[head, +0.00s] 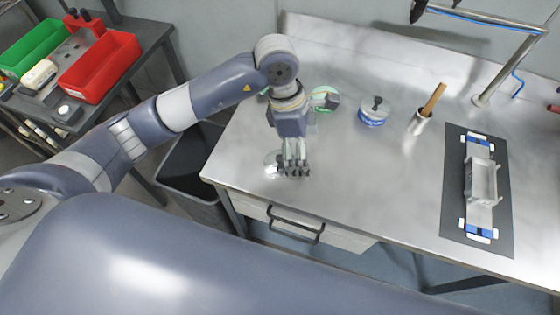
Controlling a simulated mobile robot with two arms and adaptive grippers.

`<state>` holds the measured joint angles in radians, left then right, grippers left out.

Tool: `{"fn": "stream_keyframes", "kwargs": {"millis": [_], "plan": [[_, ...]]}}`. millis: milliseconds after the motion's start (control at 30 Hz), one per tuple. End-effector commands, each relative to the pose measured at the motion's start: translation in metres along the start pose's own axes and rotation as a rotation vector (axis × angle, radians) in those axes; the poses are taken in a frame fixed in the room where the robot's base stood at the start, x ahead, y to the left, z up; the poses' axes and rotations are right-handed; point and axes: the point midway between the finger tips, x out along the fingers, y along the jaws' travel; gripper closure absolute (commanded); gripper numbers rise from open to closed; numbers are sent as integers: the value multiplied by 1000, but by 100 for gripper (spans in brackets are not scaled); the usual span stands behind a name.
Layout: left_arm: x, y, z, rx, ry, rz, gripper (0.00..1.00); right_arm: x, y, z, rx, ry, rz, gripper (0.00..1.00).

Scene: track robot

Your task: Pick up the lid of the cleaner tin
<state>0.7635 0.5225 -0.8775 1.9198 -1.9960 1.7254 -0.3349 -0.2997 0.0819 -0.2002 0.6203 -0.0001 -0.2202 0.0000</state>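My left gripper (293,173) points down at the steel bench near its front left edge. Its dark fingertips are close together at or just above the surface; I cannot tell whether they grip anything. A shiny pale round piece (270,167), perhaps the lid, lies at the left of the fingers and is partly hidden by them. A white and blue round tin (372,117) with a black knob on top stands further back to the right. A green-rimmed round tin (319,99) sits behind my wrist, partly hidden. I cannot tell which is the cleaner tin. My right gripper is out of view.
A cup with a wooden-handled tool (420,123) stands right of the tins. A dark mat (454,205) with a grey fixture (482,182) lies at the right. A metal pipe frame (510,60) rises at the back right. The bench's front middle is clear.

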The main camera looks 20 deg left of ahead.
Motion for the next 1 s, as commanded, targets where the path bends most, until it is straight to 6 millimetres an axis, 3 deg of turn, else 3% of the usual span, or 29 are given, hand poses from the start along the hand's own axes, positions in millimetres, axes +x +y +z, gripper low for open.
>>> {"fn": "stream_keyframes", "kwargs": {"millis": [100,200,700,1000], "plan": [[-14,22,-39,-7,176,63,3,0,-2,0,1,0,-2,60],[-20,30,-56,-16,252,86,3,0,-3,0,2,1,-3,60],[32,36,-76,-19,272,90,3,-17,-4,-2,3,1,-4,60],[68,40,-88,-20,271,86,3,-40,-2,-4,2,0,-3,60]]}}
